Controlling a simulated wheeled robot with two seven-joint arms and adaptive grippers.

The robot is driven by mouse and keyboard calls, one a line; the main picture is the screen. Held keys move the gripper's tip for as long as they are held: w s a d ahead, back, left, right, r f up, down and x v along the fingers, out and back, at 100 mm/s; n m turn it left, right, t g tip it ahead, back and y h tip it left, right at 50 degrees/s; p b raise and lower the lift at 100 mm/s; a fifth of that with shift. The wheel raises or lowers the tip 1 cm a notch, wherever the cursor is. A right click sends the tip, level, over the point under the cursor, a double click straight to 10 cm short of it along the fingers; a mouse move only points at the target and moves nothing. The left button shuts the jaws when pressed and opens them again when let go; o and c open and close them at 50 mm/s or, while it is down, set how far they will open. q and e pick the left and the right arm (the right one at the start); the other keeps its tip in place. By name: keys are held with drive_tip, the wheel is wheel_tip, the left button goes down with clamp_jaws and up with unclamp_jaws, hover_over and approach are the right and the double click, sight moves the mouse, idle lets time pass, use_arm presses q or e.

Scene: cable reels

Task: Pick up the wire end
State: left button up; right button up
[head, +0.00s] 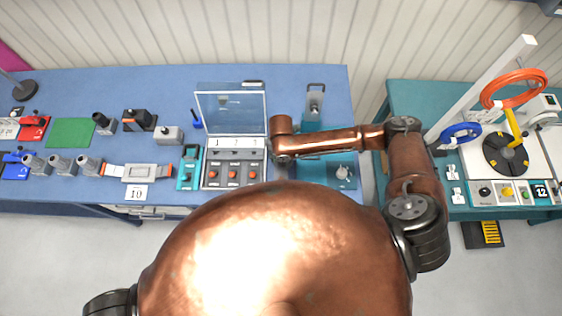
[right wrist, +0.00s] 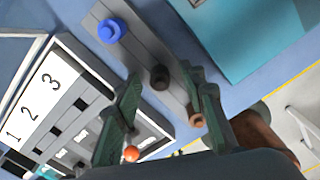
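My right gripper (right wrist: 160,74) is open in the right wrist view, its two green fingers apart. A grey strip (right wrist: 138,52) passes beneath them with a blue peg (right wrist: 111,31), a black peg (right wrist: 160,77) and a copper-brown peg (right wrist: 197,120). The black peg appears between the fingers; I cannot tell how far below. No wire end can be made out for certain. In the head view, my right arm hides the strip. An orange coil (head: 513,89) and a blue coil (head: 460,133) are at the right stand. My left gripper is not in view.
A panel numbered 1, 2, 3 (head: 234,147) with red buttons stands left of my right wrist; it also shows in the right wrist view (right wrist: 47,85). A clear raised cover (head: 231,112) is behind it. The blue table (head: 80,85) holds several devices. A teal table (head: 405,95) stands right.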

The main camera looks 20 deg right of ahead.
clamp_jaws()
idle(0.4)
